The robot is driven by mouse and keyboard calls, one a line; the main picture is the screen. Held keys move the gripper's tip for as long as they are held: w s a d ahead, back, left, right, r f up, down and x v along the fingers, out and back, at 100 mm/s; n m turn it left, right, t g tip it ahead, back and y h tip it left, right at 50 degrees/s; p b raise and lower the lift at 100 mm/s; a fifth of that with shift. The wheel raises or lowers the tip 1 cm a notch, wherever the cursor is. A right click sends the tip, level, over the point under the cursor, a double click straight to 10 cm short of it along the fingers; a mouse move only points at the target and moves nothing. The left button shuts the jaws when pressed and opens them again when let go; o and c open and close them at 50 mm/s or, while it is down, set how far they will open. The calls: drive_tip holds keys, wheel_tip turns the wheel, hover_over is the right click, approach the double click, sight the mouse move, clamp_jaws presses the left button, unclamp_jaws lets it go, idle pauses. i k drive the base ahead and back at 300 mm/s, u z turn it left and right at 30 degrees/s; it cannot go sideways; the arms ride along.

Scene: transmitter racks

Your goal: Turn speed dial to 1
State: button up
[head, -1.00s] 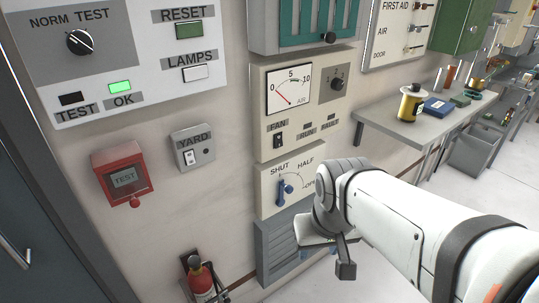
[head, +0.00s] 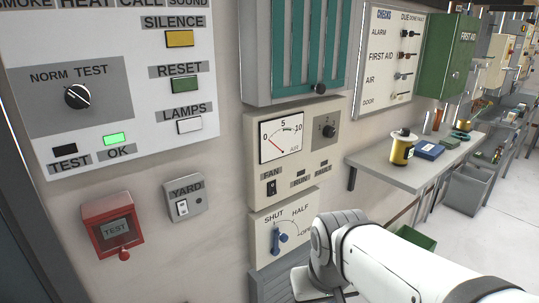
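The speed dial (head: 329,131) is a small black round knob on a grey square plate, at the upper right of the cream fan panel (head: 298,150). Small numerals stand around its top; its exact setting is too small to read. My gripper (head: 340,296) is low at the bottom edge of the head view, below and apart from the dial. Its fingers are mostly cut off by the frame edge and hidden behind the wrist, so its opening does not show. Nothing touches the dial.
Left of the dial is an air gauge (head: 282,138), with a fan switch (head: 271,187) below. Underneath is a damper panel with a blue lever (head: 281,236). A teal-slatted cabinet (head: 300,40) hangs above. A shelf (head: 385,175) juts out at right.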

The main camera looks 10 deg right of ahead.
sight(329, 131)
drive_tip(key=u, duration=1.15)
drive_tip(key=k, duration=0.9)
drive_tip(key=z, duration=0.8)
drive_tip(key=i, duration=1)
drive_tip(key=z, duration=0.05)
